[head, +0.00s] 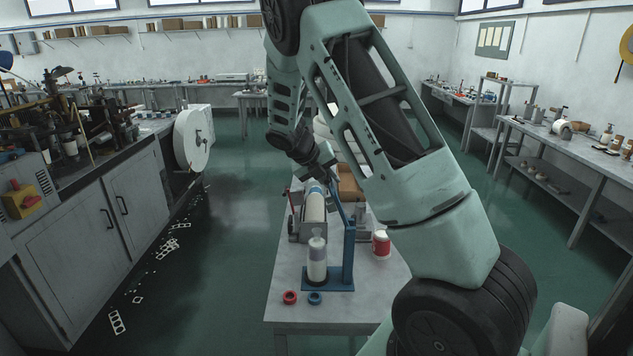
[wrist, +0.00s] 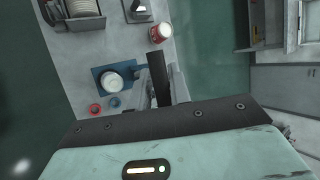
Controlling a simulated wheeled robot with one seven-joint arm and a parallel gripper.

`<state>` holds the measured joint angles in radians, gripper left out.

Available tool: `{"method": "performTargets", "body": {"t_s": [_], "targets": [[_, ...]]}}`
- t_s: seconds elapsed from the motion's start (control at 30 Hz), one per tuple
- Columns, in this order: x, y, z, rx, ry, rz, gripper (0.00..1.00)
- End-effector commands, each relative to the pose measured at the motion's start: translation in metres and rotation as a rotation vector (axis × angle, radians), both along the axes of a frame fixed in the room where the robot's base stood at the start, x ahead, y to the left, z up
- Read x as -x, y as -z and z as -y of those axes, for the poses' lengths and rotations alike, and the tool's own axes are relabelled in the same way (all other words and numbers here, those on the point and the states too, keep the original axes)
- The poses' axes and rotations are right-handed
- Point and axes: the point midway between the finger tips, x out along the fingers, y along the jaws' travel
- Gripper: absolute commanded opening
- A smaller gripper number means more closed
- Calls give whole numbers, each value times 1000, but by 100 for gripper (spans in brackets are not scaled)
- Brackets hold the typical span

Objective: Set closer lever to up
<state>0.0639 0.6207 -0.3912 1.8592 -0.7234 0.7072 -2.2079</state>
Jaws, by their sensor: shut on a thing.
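The blue closer stand (head: 349,252) is on the small table, its post upright on a flat base. Its blue closer lever (head: 337,198) slants up and left from the post top to my gripper (head: 328,176). My gripper is shut on the lever's upper end; the exact contact is small and partly hidden. A clear, pale-filled bottle (head: 317,260) stands upright on the base, left of the post.
A red ring (head: 290,297) and a blue ring (head: 315,298) lie at the table's front. A red-and-white tub (head: 381,244) stands right of the post. A grey device with a white cylinder (head: 315,207) is behind the bottle. Green floor is open left of the table.

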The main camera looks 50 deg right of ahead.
Motion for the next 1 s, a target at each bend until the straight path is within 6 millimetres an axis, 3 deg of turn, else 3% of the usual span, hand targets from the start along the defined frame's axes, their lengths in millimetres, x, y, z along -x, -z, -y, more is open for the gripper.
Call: {"method": "performTargets", "body": {"t_s": [0.1, 0.37, 1.0], "targets": [[18, -7, 14, -61, 16, 70, 0], [39, -10, 32, -168, 17, 194, 0], [56, -6, 44, -165, 15, 176, 0]]}}
